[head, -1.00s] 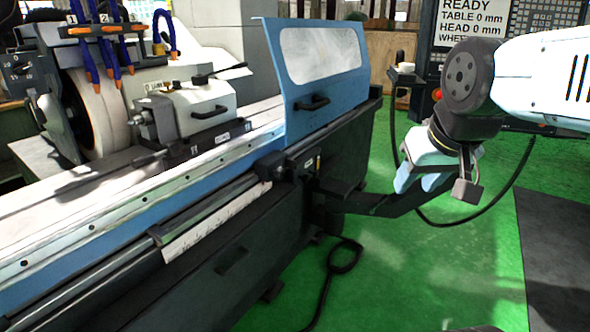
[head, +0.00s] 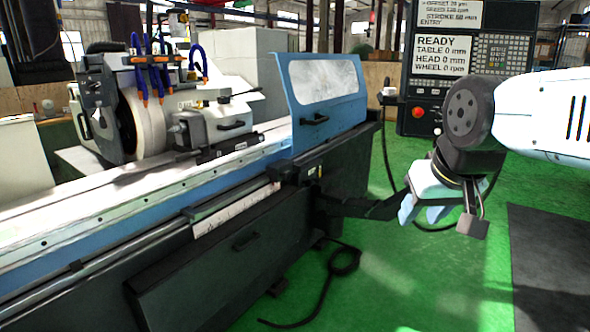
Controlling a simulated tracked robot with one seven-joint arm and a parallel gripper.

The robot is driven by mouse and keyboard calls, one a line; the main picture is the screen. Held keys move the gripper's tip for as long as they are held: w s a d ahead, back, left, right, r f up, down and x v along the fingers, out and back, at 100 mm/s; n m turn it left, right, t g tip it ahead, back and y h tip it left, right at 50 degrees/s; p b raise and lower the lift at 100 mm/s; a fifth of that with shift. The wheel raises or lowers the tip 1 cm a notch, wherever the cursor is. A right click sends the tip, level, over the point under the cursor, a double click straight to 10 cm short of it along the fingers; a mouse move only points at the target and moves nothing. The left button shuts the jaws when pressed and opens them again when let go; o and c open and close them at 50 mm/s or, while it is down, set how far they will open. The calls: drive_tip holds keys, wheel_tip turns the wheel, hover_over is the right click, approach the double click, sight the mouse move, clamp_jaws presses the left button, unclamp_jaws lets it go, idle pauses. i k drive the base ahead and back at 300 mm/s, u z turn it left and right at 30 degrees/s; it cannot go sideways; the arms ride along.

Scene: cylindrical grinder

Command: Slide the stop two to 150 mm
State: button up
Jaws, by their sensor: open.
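The grinder's front rail (head: 150,236) runs along the table front, with a pale scale strip (head: 235,210) below it. A dark block (head: 300,172) sits at the right end of the scale. A smaller dark clamp-like piece (head: 193,213) sits on the rail near the scale's left end. No label is readable, so I cannot tell which piece is stop two. My gripper (head: 425,213) has pale blue fingers pointing down. It is open and empty, well right of the rail and apart from it.
A blue guard with a window (head: 326,85) stands above the table. A dark bracket (head: 365,207) juts from the machine toward my gripper. A cable (head: 335,265) lies on the green floor. The control panel (head: 462,68) reads "READY", "TABLE 0 mm".

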sight(274, 171)
drive_tip(key=u, duration=0.6)
drive_tip(key=i, duration=2)
drive_tip(key=z, duration=0.65)
drive_tip(key=k, duration=0.8)
drive_tip(key=z, duration=0.15)
drive_tip(key=i, duration=0.85)
drive_tip(key=u, duration=0.1)
